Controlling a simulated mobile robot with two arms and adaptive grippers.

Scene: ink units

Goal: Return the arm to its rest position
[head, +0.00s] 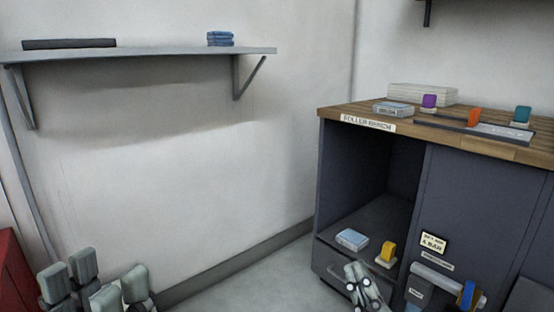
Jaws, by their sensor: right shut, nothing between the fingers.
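My right gripper (357,272) is at the bottom, right of centre. Its fingers are shut and empty, in front of the cabinet's lower drawer. A yellow unit (389,252) stands just behind and to the right of it, and a pale blue box (352,239) lies further back, both inside the open cabinet bay. The rest of both arms is mostly out of view.
The cabinet (470,200) has a wooden top (350,110) carrying purple (429,101), orange (474,117) and teal (522,114) units. A grey handled fixture with a blue-and-yellow piece (467,294) is at lower right. A wall shelf (150,53) is at upper left. Floor (240,285) between the grippers is clear.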

